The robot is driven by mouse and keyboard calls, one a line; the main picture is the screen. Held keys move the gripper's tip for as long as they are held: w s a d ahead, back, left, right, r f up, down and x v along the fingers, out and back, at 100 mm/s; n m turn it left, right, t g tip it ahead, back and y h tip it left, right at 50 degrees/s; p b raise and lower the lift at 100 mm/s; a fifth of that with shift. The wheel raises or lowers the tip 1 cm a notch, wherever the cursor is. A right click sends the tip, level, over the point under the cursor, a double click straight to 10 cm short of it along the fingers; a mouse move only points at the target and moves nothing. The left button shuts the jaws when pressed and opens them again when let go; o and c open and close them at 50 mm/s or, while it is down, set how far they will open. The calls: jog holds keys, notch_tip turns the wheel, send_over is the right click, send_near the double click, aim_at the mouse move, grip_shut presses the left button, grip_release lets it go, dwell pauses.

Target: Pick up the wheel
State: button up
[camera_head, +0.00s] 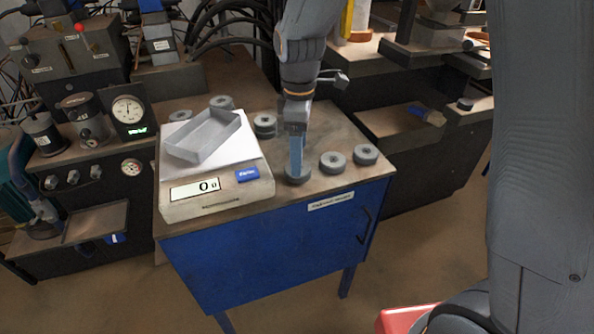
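Several grey wheels, thick discs with a dark centre, lie on the brown top of a blue cabinet. My gripper (296,165) points down at one wheel (299,176) near the front edge, its blue fingers reaching down to that wheel. The fingers hide part of the wheel, and I cannot tell whether they are closed on it. Two more wheels lie to the right, one close by (332,162) and one farther right (365,154). Behind the gripper is a stack of wheels (264,124). Others lie behind the scale, one grey (221,102) and one at the left (180,116).
A scale (217,199) reading 0 stands left of my gripper, with a grey metal tray (203,136) tilted on it. The blue cabinet (270,245) has a handle at right. Dark machines with gauges (128,110) stand at left. A dark bench stands behind right. Floor is free in front.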

jog(key=shift+s+f+p, duration=0.1)
jog(key=shift+f+p, duration=0.5)
jog(key=shift+f, duration=1.7)
jog(key=c, duration=1.3)
jog(key=shift+r, duration=0.1)
